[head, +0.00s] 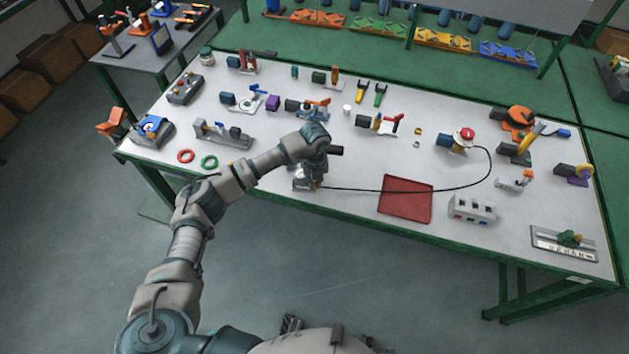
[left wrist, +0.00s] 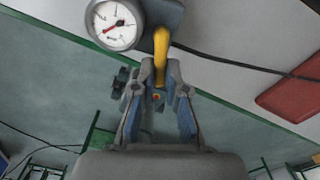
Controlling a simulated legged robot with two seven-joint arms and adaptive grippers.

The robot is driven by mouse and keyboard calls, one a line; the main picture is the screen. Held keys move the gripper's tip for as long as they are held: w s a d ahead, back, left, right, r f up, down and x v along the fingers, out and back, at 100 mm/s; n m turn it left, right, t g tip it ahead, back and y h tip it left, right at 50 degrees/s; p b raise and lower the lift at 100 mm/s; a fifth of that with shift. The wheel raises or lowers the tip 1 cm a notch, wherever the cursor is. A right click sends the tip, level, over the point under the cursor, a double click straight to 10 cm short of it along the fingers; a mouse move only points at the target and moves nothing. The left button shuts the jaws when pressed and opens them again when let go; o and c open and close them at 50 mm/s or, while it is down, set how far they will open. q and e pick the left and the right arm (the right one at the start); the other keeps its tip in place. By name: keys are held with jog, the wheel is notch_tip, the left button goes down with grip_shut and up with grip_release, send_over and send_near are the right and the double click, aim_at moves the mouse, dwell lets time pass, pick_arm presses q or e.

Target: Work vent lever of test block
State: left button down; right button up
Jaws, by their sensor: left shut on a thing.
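The test block (left wrist: 172,16) is a grey body at the top of the left wrist view. A round white gauge (left wrist: 113,24) with a red needle sits beside it. The yellow vent lever (left wrist: 160,46) reaches from the block down between my fingers. My left gripper (left wrist: 159,88) is shut on the lever's end. In the head view my left gripper (head: 311,172) is over the block (head: 301,184) near the table's front edge and hides most of it, lever included. My right gripper is not in view.
A black cable (head: 370,190) runs from the block area across the table towards a red-topped device (head: 463,138). A red tray (head: 405,213) lies to the right, partly under the cable. Red (head: 186,156) and green (head: 209,162) rings lie to the left. Several fixtures stand farther back.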

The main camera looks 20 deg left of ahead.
pick_arm(q)
jog(key=shift+d, duration=0.15)
jog(key=shift+d+r, duration=0.1)
jog(key=shift+d, duration=0.15)
jog(key=shift+a, duration=0.3)
jog(key=c, duration=1.3)
grip_release()
jog(key=shift+o, duration=0.5)
jog(key=shift+d, duration=0.2)
notch_tip(320, 180, up, 12)
